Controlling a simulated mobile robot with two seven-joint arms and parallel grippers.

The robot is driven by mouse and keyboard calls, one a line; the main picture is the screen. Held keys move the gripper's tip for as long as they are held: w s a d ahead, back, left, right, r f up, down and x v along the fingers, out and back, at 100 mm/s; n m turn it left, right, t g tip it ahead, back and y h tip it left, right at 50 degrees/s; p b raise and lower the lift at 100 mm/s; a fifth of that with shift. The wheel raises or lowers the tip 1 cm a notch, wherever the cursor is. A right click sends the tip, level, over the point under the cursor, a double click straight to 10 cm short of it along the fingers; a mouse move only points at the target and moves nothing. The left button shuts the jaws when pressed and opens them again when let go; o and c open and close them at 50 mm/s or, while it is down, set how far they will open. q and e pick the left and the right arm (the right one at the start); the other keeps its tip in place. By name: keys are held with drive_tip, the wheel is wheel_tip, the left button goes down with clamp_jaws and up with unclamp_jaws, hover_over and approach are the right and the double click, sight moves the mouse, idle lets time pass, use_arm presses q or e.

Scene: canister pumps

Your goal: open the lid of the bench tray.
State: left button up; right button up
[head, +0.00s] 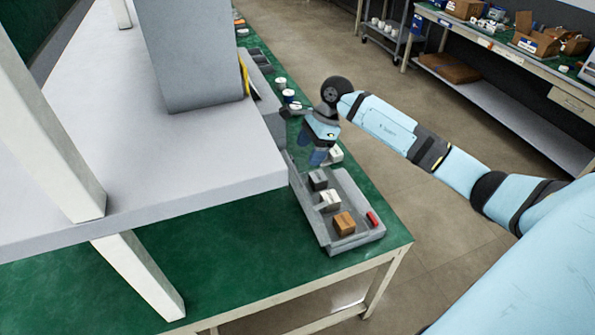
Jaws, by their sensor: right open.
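A grey bench tray (372,238) stands on the green bench top, near its right-hand edge. A dark grey box (318,180), a white box (330,200), a brown box (344,224) and a small red item (373,219) lie in it. I cannot make out a separate lid; the tray's left side is partly hidden by the shelf. My right gripper (319,158) points down over the far end of the tray, open. Whether it touches the tray is unclear. My left gripper is not in view.
A grey-white shelf (190,165) with posts overhangs the bench on the left. Small canisters (288,96) and grey bins (259,58) line the bench beyond my gripper. Another white item (335,155) sits by the tray's far end.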

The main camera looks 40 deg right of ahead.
drive_tip(key=p+x, duration=0.2)
drive_tip(key=x, duration=0.7)
drive_tip(key=shift+f, duration=0.1)
